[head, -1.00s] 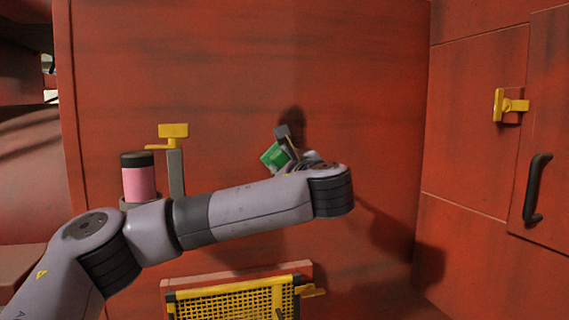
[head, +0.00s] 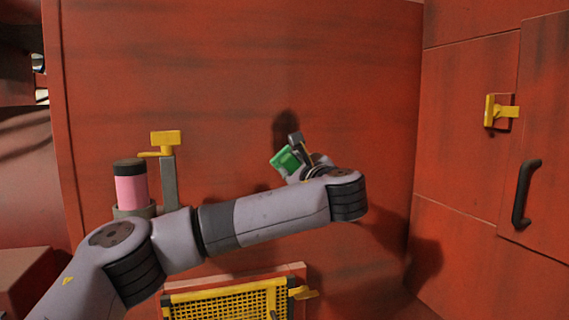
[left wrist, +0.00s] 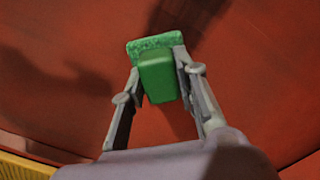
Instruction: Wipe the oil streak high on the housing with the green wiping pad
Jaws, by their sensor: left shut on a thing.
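The green wiping pad (head: 286,160) is held in my left gripper (head: 304,156), in front of the red housing wall (head: 200,90) in the head view. In the left wrist view the left gripper (left wrist: 158,78) is shut on the pad's green block, with the rough pad face (left wrist: 155,45) at the far end. I cannot tell whether the pad touches the wall. Dark smudged bands run across the upper wall; I cannot tell which one is the oil streak. My right gripper is not in view.
A pink cylinder with a dark cap (head: 130,185) and a yellow-topped grey post (head: 167,165) stand at left. A yellow mesh guard (head: 225,300) is below my arm. At right are a yellow latch (head: 502,111) and a black door handle (head: 525,195).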

